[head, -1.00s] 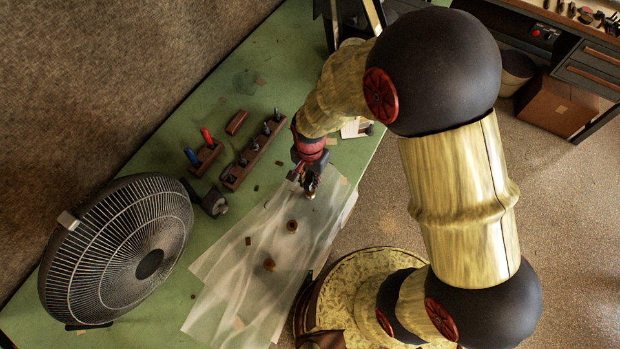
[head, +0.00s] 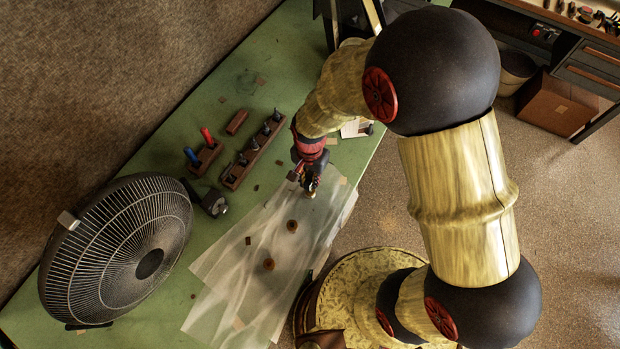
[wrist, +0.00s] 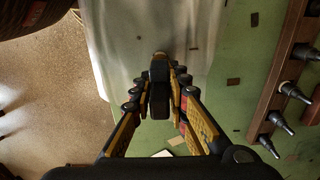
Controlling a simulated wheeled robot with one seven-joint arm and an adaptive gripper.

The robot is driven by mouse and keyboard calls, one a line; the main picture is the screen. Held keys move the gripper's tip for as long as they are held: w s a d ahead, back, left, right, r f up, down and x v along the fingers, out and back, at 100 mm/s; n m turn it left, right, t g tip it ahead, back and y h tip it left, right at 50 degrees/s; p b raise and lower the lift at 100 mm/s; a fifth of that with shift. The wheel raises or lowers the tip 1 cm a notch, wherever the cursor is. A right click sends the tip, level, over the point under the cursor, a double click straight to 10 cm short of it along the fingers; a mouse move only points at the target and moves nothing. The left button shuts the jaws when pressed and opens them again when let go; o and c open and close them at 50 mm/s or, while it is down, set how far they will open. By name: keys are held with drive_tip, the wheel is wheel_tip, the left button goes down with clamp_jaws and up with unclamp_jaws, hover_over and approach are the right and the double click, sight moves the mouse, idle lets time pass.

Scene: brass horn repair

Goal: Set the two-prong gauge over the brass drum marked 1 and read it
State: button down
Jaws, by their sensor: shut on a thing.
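My gripper (head: 312,182) points down over the far right part of the pale sheet. Its fingers are shut, and a small brass piece (head: 311,194) shows at their tips. Two small brown-brass drums stand apart on the sheet in the head view, one nearer my gripper (head: 292,226) and one farther toward the front (head: 268,264). No number is readable on either. I cannot make out a two-prong gauge or a reading.
The translucent sheet (head: 240,262) lies on the green bench (head: 225,95). A brown rack (head: 233,176) with several dark tools stands left of my gripper. A small block holds a red and a blue handle (head: 206,137). A large fan (head: 120,250) stands at the front left.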

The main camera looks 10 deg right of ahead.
sight(310, 172)
drive_tip(key=shift+f+b, duration=0.65)
drive_tip(key=shift+f, duration=0.4)
idle(0.4)
drive_tip(key=shift+r, duration=0.1)
idle(0.8)
drive_tip(key=shift+r+p, duration=1.85)
drive_tip(key=shift+r, duration=0.65)
drive_tip(key=shift+s+f, duration=0.1)
